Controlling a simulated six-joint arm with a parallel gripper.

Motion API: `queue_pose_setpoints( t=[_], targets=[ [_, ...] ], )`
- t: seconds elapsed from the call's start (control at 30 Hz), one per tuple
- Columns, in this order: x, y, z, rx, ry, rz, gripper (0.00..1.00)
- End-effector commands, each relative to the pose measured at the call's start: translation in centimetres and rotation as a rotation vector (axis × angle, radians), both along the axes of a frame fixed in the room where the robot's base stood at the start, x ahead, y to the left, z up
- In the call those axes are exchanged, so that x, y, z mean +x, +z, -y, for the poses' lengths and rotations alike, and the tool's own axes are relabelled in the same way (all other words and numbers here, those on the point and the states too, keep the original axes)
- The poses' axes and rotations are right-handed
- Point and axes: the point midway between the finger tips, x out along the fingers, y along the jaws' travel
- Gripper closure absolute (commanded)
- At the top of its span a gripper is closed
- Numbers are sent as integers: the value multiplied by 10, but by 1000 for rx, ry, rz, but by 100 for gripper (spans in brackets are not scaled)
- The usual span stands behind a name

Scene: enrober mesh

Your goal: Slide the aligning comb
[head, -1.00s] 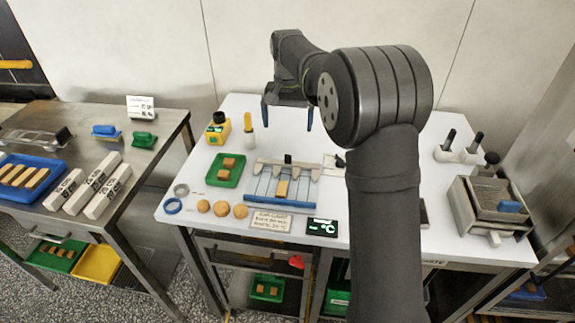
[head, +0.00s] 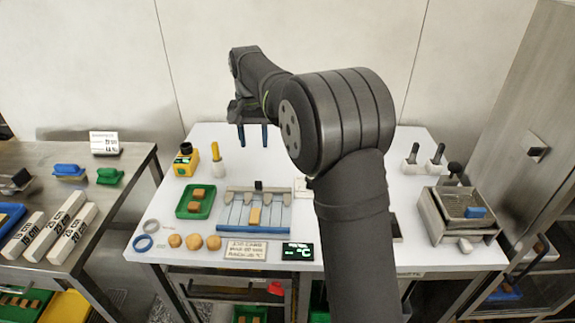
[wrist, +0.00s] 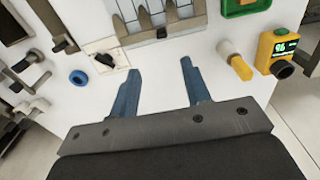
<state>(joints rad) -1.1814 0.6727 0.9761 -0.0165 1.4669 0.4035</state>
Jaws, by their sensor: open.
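The aligning comb (head: 240,188) is a grey toothed bar with a dark upright grip (head: 258,185). It lies across the back of a rack (head: 242,222) with blue lanes and a blue front edge. In the wrist view part of the comb (wrist: 180,24) shows at the top edge, beyond my fingertips. My gripper (head: 253,146) is open and empty, with blue fingers pointing down above the table behind the comb. It also shows in the wrist view (wrist: 160,66).
A display (head: 298,252) and round tan pieces (head: 194,242) lie in front. A metal box (head: 465,238) stands at right.

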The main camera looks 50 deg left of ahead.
Motion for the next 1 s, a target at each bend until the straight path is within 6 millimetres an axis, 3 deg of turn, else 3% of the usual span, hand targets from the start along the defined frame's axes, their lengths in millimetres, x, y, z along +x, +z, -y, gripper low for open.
queue_pose_setpoints(
  t=[0.33,0.57,0.77,1.0],
  targets=[
    [-32,-1,32,197,-4,209,56],
    [-40,-5,40,259,8,255,56],
    [-33,-31,33,256,7,253,56],
    [-18,-80,19,255,6,253,56]
  ],
)
